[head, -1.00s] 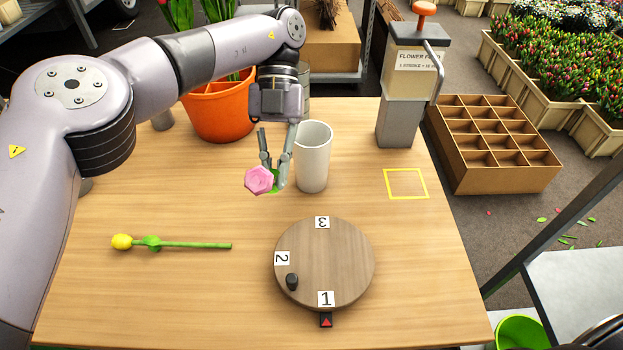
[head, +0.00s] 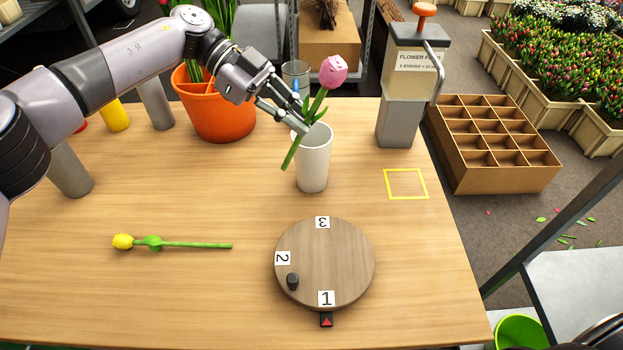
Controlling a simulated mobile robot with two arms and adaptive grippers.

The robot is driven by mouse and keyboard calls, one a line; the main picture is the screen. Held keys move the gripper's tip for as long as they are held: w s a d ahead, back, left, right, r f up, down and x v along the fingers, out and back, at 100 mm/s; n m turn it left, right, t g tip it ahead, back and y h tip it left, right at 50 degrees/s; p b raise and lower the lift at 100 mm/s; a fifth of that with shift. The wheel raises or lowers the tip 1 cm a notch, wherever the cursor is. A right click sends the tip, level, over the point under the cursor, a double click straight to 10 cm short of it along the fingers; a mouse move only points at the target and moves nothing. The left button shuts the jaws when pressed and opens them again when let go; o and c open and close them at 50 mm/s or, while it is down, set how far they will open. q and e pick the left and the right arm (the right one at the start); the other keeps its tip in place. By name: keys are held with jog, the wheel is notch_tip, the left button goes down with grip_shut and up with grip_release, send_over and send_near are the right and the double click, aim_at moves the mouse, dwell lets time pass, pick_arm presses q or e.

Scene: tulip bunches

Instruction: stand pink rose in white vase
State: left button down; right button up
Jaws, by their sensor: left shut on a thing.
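The pink rose (head: 333,71) is tilted, with its bloom up to the right and its green stem running down to the left. My left gripper (head: 303,126) is shut on its stem. The white vase (head: 313,165) stands upright on the table, just below the gripper. The lower end of the stem shows at the vase's left side, outside its wall and above the table. Whether the stem touches the rim I cannot tell. My right gripper is not in view.
A yellow flower (head: 180,244) lies on the table (head: 120,300) at the left. A round wooden turntable (head: 340,260) sits in front of the vase. An orange pot (head: 220,115) stands behind left, and a grey flower-food dispenser (head: 397,122) behind right. A yellow square outline (head: 406,197) is empty.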

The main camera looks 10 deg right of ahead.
pick_arm(q)
jog(key=w+d+r+n+t+h, duration=0.2)
jog(key=w+r+n+t+h, duration=0.2)
jog(key=n+t, duration=0.25)
notch_tip(320, 180, up, 6)
jog(key=n+t+h, duration=0.1)
jog(key=n+t, duration=0.5)
jog(key=t, duration=0.1)
send_over(312, 158)
jog(key=w, duration=0.3)
notch_tip(312, 158, down, 20)
jog(key=b, duration=0.3)
jog(key=shift+w+a, duration=0.3)
jog(key=shift+w, duration=0.1)
jog(key=shift+f, duration=0.55)
jog(key=c, duration=1.7)
grip_release()
jog(key=shift+r, duration=0.1)
